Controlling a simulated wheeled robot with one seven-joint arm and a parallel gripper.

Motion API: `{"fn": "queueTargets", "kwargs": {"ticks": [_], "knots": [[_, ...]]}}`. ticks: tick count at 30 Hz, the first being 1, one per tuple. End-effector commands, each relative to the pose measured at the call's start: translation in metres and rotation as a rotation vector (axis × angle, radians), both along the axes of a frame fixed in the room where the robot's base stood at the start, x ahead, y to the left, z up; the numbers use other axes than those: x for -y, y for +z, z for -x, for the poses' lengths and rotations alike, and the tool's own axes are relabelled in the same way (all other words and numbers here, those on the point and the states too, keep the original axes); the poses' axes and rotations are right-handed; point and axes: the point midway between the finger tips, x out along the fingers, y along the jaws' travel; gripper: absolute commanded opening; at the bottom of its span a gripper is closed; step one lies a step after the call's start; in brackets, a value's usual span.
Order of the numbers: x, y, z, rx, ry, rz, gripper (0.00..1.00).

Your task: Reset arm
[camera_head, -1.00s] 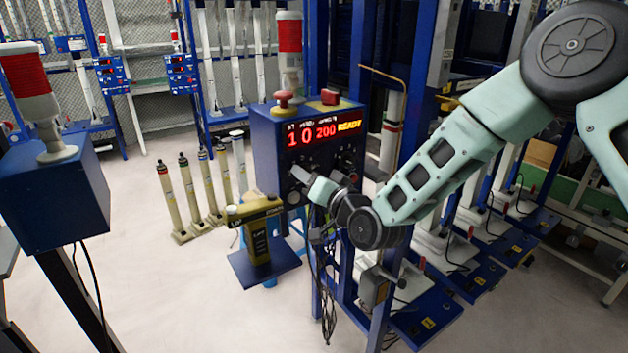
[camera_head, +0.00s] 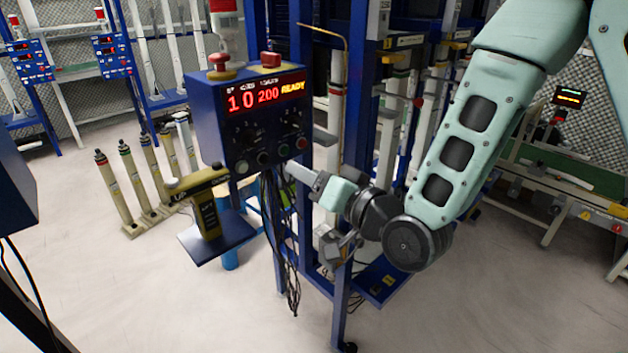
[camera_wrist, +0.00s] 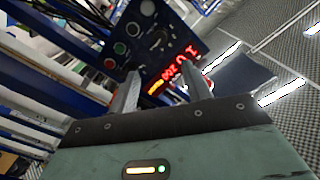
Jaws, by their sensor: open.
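My gripper (camera_head: 312,156) is beside the right side of the blue control box (camera_head: 219,140), with its fingers pointing left toward the box. In the wrist view my gripper (camera_wrist: 163,90) has its two fingers spread apart with nothing between them. The control box (camera_wrist: 160,45), tilted in that view, lies beyond the fingertips. Its red display (camera_head: 265,95) reads 10, 200 and READY, with knobs and buttons below it. I cannot tell from the head view whether a finger touches the box. My arm (camera_head: 450,150) reaches in from the upper right, its elbow out of frame.
A yellow-black device (camera_head: 207,205) stands on a small blue platform (camera_head: 232,238) below the box. Black cables (camera_head: 283,240) hang near a blue post. Several upright cylinders (camera_head: 113,188) stand on the floor at left. Blue frames fill the back. Pale floor (camera_head: 150,290) is open in front.

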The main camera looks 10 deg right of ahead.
Motion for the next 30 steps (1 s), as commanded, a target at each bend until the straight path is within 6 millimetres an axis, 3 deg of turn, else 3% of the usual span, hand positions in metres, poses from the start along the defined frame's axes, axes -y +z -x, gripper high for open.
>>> {"fn": "queueTargets", "kwargs": {"ticks": [13, 18, 24, 30], "knots": [[0.003, 0.000, 0.005, 0.000, 0.000, 0.000, 0.49], [-0.007, -0.005, 0.012, -0.051, 0.044, 0.102, 0.49], [-0.022, -0.024, 0.043, -0.213, 0.158, 0.397, 0.49], [-0.012, -0.037, 0.090, -0.402, 0.266, 0.695, 0.49]]}}
